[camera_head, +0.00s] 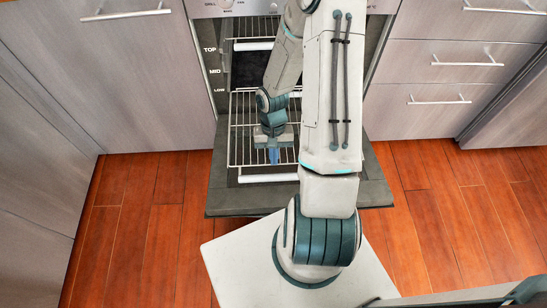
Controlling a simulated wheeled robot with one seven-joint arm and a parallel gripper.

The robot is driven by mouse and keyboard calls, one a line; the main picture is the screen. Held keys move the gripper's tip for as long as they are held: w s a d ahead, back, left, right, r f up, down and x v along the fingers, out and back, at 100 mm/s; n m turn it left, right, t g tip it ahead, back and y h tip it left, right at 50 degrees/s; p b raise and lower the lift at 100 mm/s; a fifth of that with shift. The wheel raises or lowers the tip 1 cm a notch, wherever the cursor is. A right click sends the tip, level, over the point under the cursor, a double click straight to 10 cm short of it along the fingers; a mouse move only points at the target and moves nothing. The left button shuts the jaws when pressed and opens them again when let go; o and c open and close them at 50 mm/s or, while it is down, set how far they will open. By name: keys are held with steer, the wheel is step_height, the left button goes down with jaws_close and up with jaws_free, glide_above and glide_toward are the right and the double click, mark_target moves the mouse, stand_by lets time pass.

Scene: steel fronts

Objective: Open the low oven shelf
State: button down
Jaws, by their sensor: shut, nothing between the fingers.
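The oven stands open, its door (225,201) folded down flat toward me. A low wire shelf (240,145) extends out over the door, with a white bar handle (262,178) along its front edge. My gripper (273,158) points down over this shelf, a little behind the front handle. Its fingers are shut with nothing between them. I cannot tell whether the fingertips touch the wires. My arm hides the right part of the shelf.
A higher shelf with a white bar (253,46) sits further in. TOP, MID and LOW labels mark the oven's left side. Drawers with bar handles (440,100) stand at right, a cabinet front (140,80) at left. Wooden floor (130,230) is clear on both sides.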

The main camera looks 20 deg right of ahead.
steer(key=p+v, duration=0.5)
steer(key=v, duration=0.2)
step_height(320, 180, up, 28)
steer(key=a+n+t+h+p, duration=0.1)
steer(key=n+t+h+p, duration=0.15)
steer(key=p, duration=0.75)
steer(key=s+a+r+n+t+p, duration=0.1)
steer(key=s+r+p, duration=0.3)
steer(key=r, duration=0.6)
steer(key=s+a+r+t+y+p, duration=0.1)
steer(key=s+a+r+p, duration=0.3)
steer(key=r, duration=0.7)
steer(key=shift+n+t+p, duration=0.35)
steer(key=shift+t+p, duration=0.15)
steer(key=shift+t, duration=0.25)
steer(key=shift+a, duration=0.1)
